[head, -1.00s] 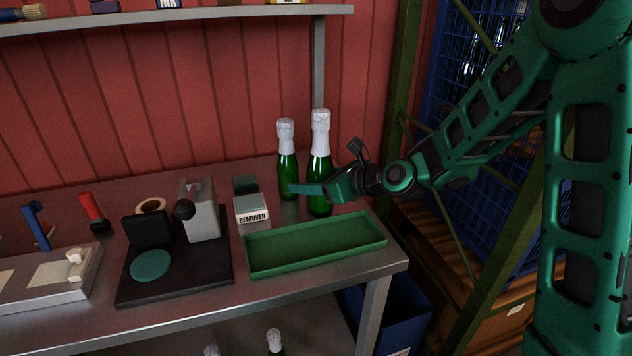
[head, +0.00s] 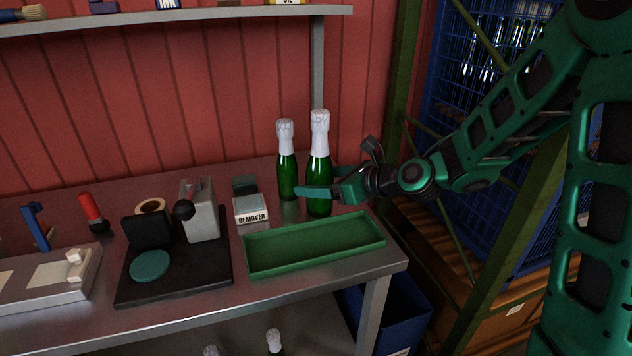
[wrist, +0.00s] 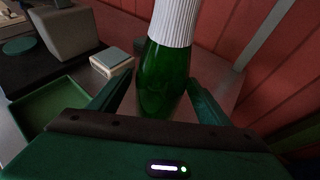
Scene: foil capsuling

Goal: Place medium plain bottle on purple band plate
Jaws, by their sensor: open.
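Two green bottles with white foil tops stand upright on the metal table. The larger, nearer one (head: 319,165) also fills the middle of the wrist view (wrist: 163,75). The smaller one (head: 287,165) stands just behind it to the left. I cannot tell for sure which is the medium plain bottle. My gripper (head: 318,182) is open, with one finger in front of the larger bottle and the other behind it. In the wrist view the fingers (wrist: 158,88) lie on either side of this bottle, with gaps showing. I see no plate with a purple band.
An empty green tray (head: 315,245) lies in front of the bottles. A remover box (head: 250,209) is left of them. Further left are a grey device on a black base (head: 172,275) and a red-handled tool (head: 93,211). A blue wire cage stands right of the table.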

